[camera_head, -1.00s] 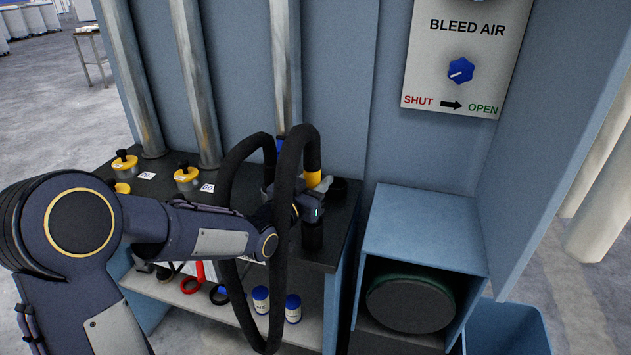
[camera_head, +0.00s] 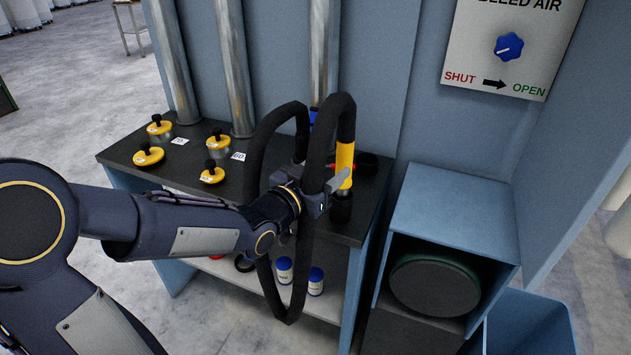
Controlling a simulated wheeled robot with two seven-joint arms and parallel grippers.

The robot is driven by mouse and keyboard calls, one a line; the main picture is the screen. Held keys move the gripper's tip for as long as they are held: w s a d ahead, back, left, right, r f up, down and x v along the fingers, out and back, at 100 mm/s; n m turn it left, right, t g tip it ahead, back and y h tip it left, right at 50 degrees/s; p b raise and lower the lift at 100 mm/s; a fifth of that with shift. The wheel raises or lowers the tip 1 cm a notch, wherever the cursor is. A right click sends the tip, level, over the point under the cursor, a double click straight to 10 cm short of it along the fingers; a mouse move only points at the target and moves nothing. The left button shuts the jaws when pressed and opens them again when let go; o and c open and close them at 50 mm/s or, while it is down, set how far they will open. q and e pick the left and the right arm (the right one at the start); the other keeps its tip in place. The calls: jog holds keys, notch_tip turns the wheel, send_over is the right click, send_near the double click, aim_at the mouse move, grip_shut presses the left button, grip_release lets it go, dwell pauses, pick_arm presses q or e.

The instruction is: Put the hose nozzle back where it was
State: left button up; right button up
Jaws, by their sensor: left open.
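The hose nozzle (camera_head: 344,160) has a yellow sleeve and a black lower end. It stands roughly upright at the right of the dark bench top (camera_head: 270,190). A thick black hose (camera_head: 264,140) loops from its top and hangs past the bench front. My left gripper (camera_head: 335,187) is open at the nozzle's lower part, with a grey finger across the front of the yellow sleeve. I cannot tell whether it touches. The gripper and hose partly hide the nozzle's foot, so its seat is unclear. My right gripper is not in view.
Several yellow-based black knobs (camera_head: 160,127) stand on the bench's left. Blue-capped bottles (camera_head: 284,270) are on the shelf below. A blue open box (camera_head: 450,215) and wall panel (camera_head: 510,45) are right.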

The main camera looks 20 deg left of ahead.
pick_arm(q)
jog(key=s+a+f+n+g+y, duration=0.2)
jog(key=s+a+f+g, duration=0.1)
jog(key=s, duration=0.5)
jog(key=s+a+f+n+g+y, duration=0.1)
jog(key=s+a+f+n+g, duration=0.15)
jog(key=s, duration=0.55)
jog(key=s+d+f+g, duration=0.2)
jog(key=s+g, duration=0.1)
jog(key=s, duration=0.3)
jog(key=s+d+f+g+h, duration=0.1)
jog(key=s+f+g, duration=0.1)
jog(key=s, duration=0.4)
jog(key=shift+s+d+f+n+g+h, duration=0.3)
jog(key=shift+s+d+f+n+g, duration=0.1)
jog(key=shift+g, duration=0.15)
